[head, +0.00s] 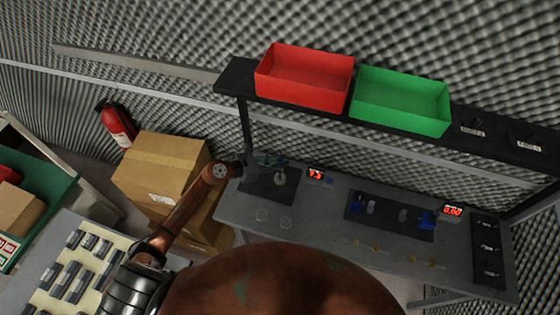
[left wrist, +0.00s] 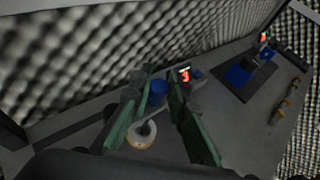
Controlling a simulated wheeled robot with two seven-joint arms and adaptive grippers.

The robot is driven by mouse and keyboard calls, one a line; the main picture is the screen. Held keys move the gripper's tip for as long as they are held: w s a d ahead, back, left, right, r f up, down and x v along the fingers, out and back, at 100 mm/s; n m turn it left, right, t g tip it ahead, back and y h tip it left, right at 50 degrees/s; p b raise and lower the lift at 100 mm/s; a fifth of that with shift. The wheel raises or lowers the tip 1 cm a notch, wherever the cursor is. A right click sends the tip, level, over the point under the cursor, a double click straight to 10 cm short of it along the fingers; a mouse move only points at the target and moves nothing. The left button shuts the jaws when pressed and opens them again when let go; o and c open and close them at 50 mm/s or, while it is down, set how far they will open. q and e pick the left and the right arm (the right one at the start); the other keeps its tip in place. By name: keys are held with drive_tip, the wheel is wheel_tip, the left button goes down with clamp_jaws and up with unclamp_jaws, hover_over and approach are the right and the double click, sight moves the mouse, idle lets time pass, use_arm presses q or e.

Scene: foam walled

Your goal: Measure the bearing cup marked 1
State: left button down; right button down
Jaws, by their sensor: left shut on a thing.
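My left gripper (head: 268,162) is over the dark mat (head: 257,192) at the bench's left end. In the left wrist view its green fingers (left wrist: 158,88) stand on both sides of a blue cylindrical part (left wrist: 157,93) and appear shut on it. A pale ring-shaped part (left wrist: 141,136) lies just below; a pale part also shows under the gripper in the head view (head: 280,178). I cannot tell whether either is the bearing cup, and no mark 1 is readable. A lit red display (head: 316,174) stands beside the mat. My right gripper is not in view.
A second dark mat (head: 388,228) holds blue devices and small pale cylinders, near a display (head: 452,210) reading 0.00. Red (head: 303,80) and green (head: 400,100) bins stand on the shelf above. Cardboard boxes (head: 160,175) stand left.

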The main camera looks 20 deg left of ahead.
use_arm(q)
drive_tip(key=shift+f, duration=0.1)
drive_tip(key=c, duration=1.8)
unclamp_jaws()
drive_tip(key=shift+s+a, duration=0.1)
drive_tip(key=v, duration=1.2)
